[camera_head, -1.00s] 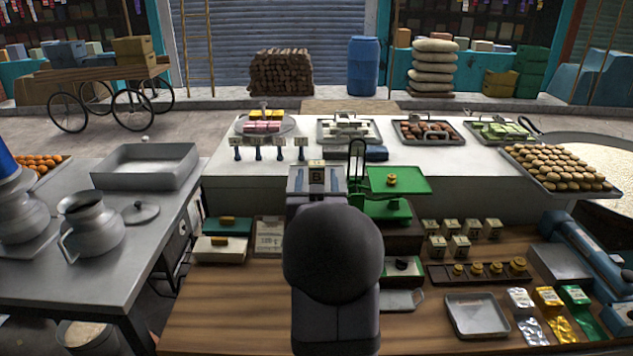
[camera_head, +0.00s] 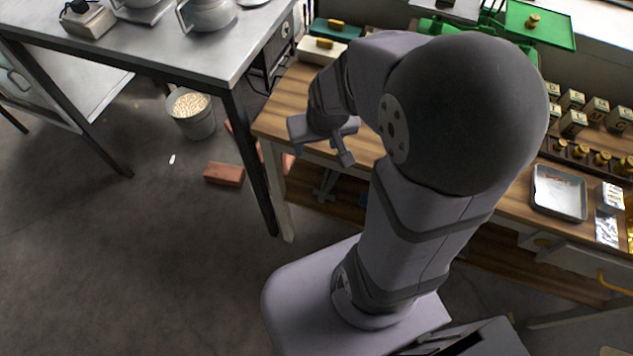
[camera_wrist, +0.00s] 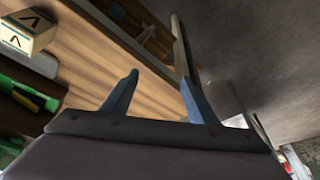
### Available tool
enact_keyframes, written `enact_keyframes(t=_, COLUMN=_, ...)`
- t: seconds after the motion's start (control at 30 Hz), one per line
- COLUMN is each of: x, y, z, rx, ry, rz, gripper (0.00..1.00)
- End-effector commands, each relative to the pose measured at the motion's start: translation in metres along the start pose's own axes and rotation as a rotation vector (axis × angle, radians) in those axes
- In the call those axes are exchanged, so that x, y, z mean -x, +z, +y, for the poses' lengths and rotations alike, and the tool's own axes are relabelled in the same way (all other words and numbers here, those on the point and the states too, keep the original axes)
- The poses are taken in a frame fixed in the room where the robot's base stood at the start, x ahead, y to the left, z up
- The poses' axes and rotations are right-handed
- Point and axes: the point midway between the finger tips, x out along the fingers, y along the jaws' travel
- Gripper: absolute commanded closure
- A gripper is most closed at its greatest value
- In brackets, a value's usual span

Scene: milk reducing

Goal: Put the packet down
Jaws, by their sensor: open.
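My gripper (camera_head: 322,153) is open at the front left edge of the wooden counter (camera_head: 281,120), low beside its edge. In the wrist view my gripper (camera_wrist: 158,82) shows two blue fingers spread apart, with nothing between them. No packet is in it. A silver packet (camera_head: 610,195) stands at the right edge of the head view, and another silver one (camera_head: 606,230) lies in front of it. A sliver of a gold packet (camera_head: 630,240) shows beside them. All are far to the right of my gripper. My arm hides the middle of the counter.
A metal tray (camera_head: 559,193) lies left of the packets. Several cream boxes (camera_head: 572,123) and a green scale (camera_head: 540,22) stand behind. A steel table (camera_head: 215,50) is at left. A bucket (camera_head: 191,113) and a brick (camera_head: 224,174) are on the floor (camera_head: 120,260).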

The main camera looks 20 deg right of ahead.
Motion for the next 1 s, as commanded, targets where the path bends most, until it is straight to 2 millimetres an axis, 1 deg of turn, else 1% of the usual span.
enact_keyframes(t=0.03, x=0.004, y=0.024, z=-0.012, rx=0.039, ry=-0.011, rz=-0.071, gripper=0.46)
enact_keyframes(t=0.1, x=0.009, y=0.055, z=-0.021, rx=0.081, ry=-0.017, rz=-0.164, gripper=0.46)
enact_keyframes(t=0.2, x=0.016, y=0.086, z=-0.028, rx=0.122, ry=-0.018, rz=-0.26, gripper=0.46)
enact_keyframes(t=0.3, x=0.021, y=0.103, z=-0.03, rx=0.145, ry=-0.017, rz=-0.314, gripper=0.46)
enact_keyframes(t=0.43, x=0.024, y=0.11, z=-0.031, rx=0.154, ry=-0.016, rz=-0.338, gripper=0.46)
enact_keyframes(t=1.0, x=0.023, y=0.11, z=-0.03, rx=0.152, ry=-0.016, rz=-0.336, gripper=0.46)
